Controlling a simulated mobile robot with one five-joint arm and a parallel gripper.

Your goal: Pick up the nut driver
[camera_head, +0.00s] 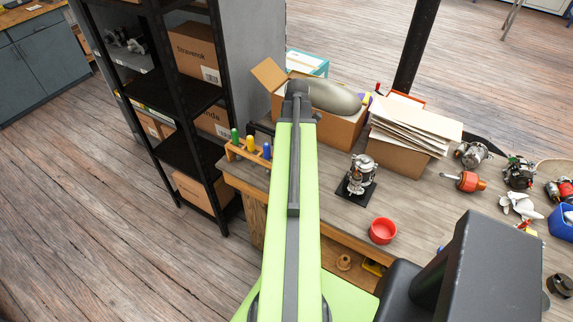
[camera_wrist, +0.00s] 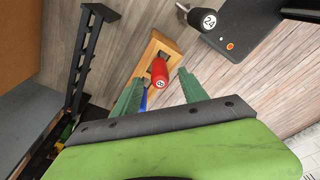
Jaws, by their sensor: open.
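A wooden rack (camera_head: 245,152) at the table's left edge holds drivers with green (camera_head: 235,137), yellow (camera_head: 250,143) and blue (camera_head: 267,151) handles. In the wrist view the rack (camera_wrist: 155,47) holds a red-handled driver (camera_wrist: 159,70) with a white number label on its end. A blue handle (camera_wrist: 144,100) shows partly beside the left finger. My gripper (camera_wrist: 161,80) is open, its green fingers on either side of the red handle with gaps showing. I cannot tell which driver is the nut driver. My arm hides the gripper in the head view.
A black-handled thing marked 24 (camera_wrist: 208,20) and a black plate (camera_wrist: 240,30) lie near the rack. A black shelf unit (camera_head: 185,100) stands left of the table.

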